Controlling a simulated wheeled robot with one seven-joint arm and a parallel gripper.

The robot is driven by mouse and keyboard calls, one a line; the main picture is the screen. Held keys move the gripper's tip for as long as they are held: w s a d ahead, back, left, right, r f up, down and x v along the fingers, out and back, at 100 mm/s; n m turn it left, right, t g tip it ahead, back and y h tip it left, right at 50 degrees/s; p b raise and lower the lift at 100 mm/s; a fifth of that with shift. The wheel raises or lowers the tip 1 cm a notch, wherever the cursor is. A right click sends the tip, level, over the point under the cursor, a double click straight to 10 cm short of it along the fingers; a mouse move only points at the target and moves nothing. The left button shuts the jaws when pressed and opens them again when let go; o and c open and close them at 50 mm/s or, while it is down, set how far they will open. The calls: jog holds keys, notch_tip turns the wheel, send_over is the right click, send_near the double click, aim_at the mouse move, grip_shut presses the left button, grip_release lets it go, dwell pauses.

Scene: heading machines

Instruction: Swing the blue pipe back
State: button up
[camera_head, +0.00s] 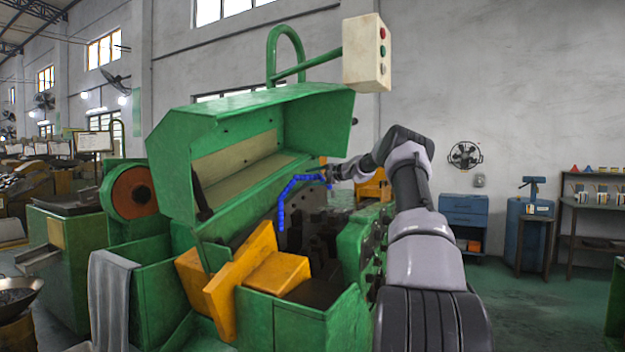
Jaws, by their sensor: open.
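The blue pipe (283,204) is a segmented, bent hose inside the open green heading machine (180,150). It rises from the machine's inner works, bends, and runs right along the top towards my gripper. My gripper (328,174) is at the far end of my arm, beside the pipe's right end. It is open, but small in the picture, and I cannot tell whether its fingers touch the pipe or stand around it. The machine's green hood is raised above and left of the pipe.
A control box (367,53) with buttons hangs on a green arm above the machine. Yellow blocks (240,285) sit at the machine's front. A grey cloth (110,300) hangs at left. A blue cabinet (464,218) stands by the right wall, with open green floor in front.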

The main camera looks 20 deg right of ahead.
grip_shut()
dwell(1.4)
